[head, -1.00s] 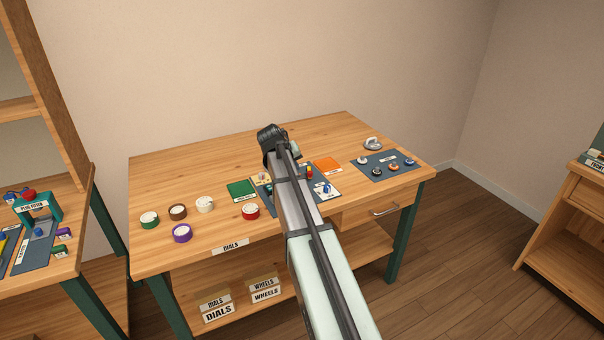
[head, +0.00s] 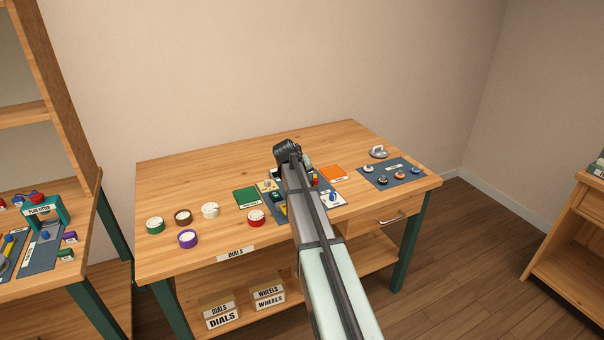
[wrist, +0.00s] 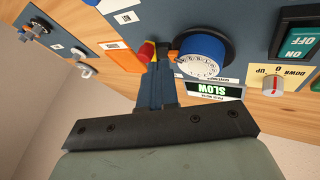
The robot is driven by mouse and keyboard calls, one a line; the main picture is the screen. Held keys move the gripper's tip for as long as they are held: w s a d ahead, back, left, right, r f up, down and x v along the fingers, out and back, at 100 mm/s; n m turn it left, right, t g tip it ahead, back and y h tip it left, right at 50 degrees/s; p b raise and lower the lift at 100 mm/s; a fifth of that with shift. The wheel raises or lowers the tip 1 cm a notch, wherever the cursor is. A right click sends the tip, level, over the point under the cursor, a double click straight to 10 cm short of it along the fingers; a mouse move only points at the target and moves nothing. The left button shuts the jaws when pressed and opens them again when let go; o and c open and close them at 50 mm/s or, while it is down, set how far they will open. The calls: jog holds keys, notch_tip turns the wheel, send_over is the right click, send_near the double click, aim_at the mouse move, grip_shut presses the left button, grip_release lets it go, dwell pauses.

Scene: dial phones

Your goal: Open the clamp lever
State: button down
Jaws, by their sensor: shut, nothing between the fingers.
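In the wrist view my gripper (wrist: 160,68) is shut and empty, its fingertips close to a small red and yellow part (wrist: 147,49) and a small orange piece (wrist: 172,56) beside the blue dial (wrist: 203,55). The orange piece looks like the clamp lever, but I cannot tell for sure. The fingertips overlap these parts in the picture, and I cannot tell whether they touch. The dial has a white numbered face. In the head view my arm covers most of this panel and hides the fingertips.
A SLOW display (wrist: 216,90), a red-and-white knob (wrist: 271,85) and a green switch (wrist: 300,42) sit near the dial. In the head view, several loose dials, one white (head: 210,210), stand at left. A blue mat (head: 405,181) with small parts lies at right. The table's back is clear.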

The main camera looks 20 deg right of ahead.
jog(key=shift+x, duration=1.8)
jog(key=shift+s+d, duration=0.1)
